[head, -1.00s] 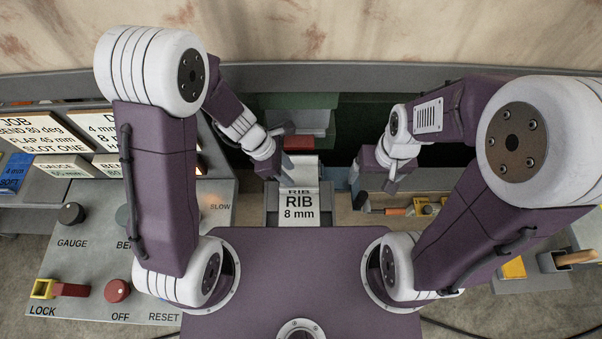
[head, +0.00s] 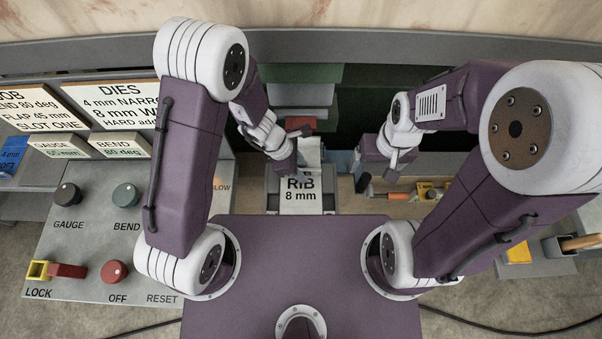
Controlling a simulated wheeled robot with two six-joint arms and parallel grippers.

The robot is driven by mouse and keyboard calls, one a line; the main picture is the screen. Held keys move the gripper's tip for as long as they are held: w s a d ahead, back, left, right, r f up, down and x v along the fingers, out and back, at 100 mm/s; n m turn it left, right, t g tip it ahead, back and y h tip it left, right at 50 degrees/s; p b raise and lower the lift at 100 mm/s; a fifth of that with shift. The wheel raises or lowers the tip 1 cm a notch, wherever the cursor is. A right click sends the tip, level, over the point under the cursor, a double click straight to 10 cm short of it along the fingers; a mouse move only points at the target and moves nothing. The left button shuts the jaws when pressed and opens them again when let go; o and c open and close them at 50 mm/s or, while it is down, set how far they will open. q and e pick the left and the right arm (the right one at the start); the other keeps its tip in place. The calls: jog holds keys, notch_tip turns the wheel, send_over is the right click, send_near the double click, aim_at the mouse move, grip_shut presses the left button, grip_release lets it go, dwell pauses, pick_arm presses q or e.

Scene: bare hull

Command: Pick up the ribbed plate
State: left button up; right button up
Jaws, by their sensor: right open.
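A pale plate with a label reading "RIB 8 mm" (head: 300,197) lies in a grey holder (head: 272,202) in front of my body, in the middle of the head view. A pale strip (head: 311,152) rises behind the label; my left gripper partly covers it. My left gripper (head: 302,152) is over the far part of the plate. Its fingers are apart, and I see no grip on the plate. Whether they touch it, I cannot tell. My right gripper (head: 391,169) is open and empty, to the right of the plate and apart from it.
A red block (head: 299,122) sits on a green and grey stand behind the plate. A control panel (head: 100,262) with knobs and a lock lies at left, below sign boards (head: 115,106). A tray with an orange-handled tool (head: 398,196) is at right. A grey rail (head: 400,50) runs along the back.

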pick_arm(q)
jog(key=shift+f, duration=0.2)
grip_shut()
jog(key=shift+r, duration=0.1)
dwell(1.3)
